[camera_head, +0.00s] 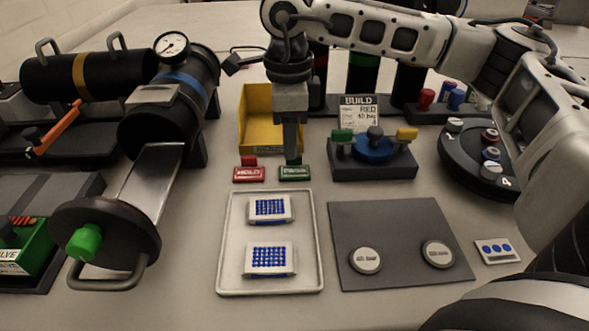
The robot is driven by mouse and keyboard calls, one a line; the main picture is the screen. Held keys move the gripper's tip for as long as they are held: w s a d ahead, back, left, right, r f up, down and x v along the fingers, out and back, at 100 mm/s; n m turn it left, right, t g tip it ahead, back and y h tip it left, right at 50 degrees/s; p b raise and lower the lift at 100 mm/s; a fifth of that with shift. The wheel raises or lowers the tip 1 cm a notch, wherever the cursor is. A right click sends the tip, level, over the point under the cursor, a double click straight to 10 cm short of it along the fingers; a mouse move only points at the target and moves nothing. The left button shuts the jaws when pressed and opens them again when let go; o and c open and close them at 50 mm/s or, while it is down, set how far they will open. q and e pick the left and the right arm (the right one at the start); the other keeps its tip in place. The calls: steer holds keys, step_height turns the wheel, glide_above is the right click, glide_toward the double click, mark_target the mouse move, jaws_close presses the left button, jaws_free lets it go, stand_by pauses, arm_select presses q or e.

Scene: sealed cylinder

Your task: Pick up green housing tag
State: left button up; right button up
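A green tag (295,174) with a label plate lies on the table, just behind the white tray. A red tag (249,174) marked HOLD lies beside it on the left. My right gripper (291,153) points straight down over the green tag, its fingertips at or just behind the tag's raised top part. The fingers overlap in this view, so I cannot tell how far apart they are or whether they touch the tag. My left gripper is not in view.
A yellow bin (256,137) stands behind the tags, and a fixture with coloured knobs (373,172) is to the right. The white tray (225,240) holds two blue-dotted blocks. A black cylinder with an open lid (70,222) is at the left.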

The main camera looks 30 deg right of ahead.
mark_target(295, 168)
steer(key=shift+f, duration=1.4)
jaws_close()
steer(key=shift+r, duration=0.15)
